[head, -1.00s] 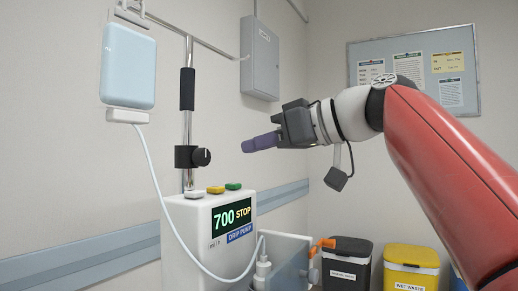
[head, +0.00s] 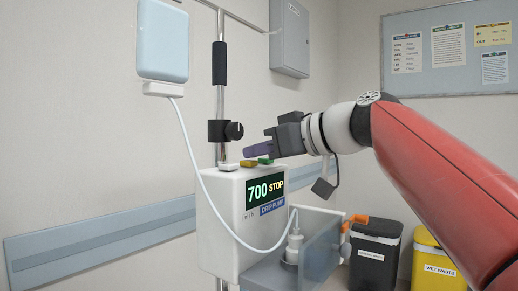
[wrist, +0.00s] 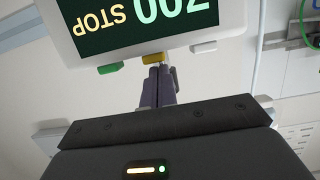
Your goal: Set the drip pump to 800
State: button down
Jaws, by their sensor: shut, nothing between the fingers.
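The drip pump (head: 222,205) is a white box on a pole, and its screen (head: 265,190) reads "700 STOP". On its top edge sit a white button (head: 228,166), a yellow button (head: 248,163) and a green button (head: 265,160). My gripper (head: 249,153) is shut and empty, its purple fingers just above the buttons, nearest the yellow one. In the wrist view the pump appears upside down. There the fingertips (wrist: 158,70) line up with the yellow button (wrist: 152,58), between green (wrist: 110,68) and white (wrist: 203,47). Whether they touch it I cannot tell.
A pole with a black knob clamp (head: 225,131) rises behind the buttons. A drip bag (head: 163,40) hangs at left, its tube looping across the pump front.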

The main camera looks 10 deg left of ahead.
jog(key=shift+f, duration=0.15)
jog(key=shift+f+b, duration=0.95)
jog(key=shift+b, duration=0.2)
jog(key=shift+f, duration=0.1)
notch_tip(320, 180, up, 5)
jog(key=p, duration=0.3)
jog(key=shift+s+a+f+p, duration=0.1)
jog(key=shift+f+p, duration=0.1)
jog(key=shift+p, duration=0.15)
jog(key=b+v, duration=0.2)
jog(key=v, duration=0.8)
jog(key=shift+r, duration=0.15)
